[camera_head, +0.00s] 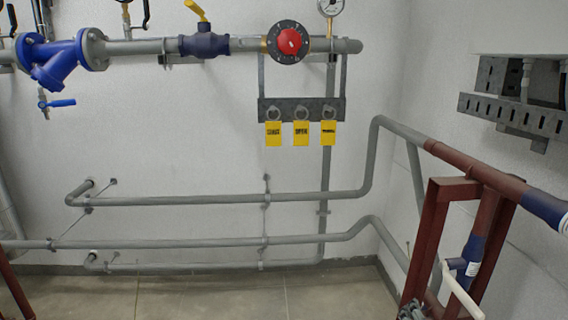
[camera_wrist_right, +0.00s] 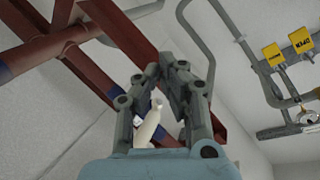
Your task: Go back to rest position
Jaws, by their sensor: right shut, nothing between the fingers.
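My right gripper (camera_head: 412,309) shows at the bottom edge of the head view, partly cut off, in front of the dark red frame. In the right wrist view its fingers (camera_wrist_right: 163,72) are closed together at the tips and hold nothing. A cream valve handle (camera_head: 462,292) is to the right of the gripper in the head view. The handle also shows between the finger links in the wrist view (camera_wrist_right: 149,125); I cannot tell how far apart they are. My left gripper is not in view.
The red frame (camera_head: 434,230) and grey pipes (camera_head: 225,199) stand close around the right gripper. Three yellow tags (camera_head: 301,133) hang from a wall bracket. A red knob (camera_head: 291,41) and blue valve (camera_head: 204,44) sit higher up. Floor (camera_head: 210,297) shows clear at lower middle.

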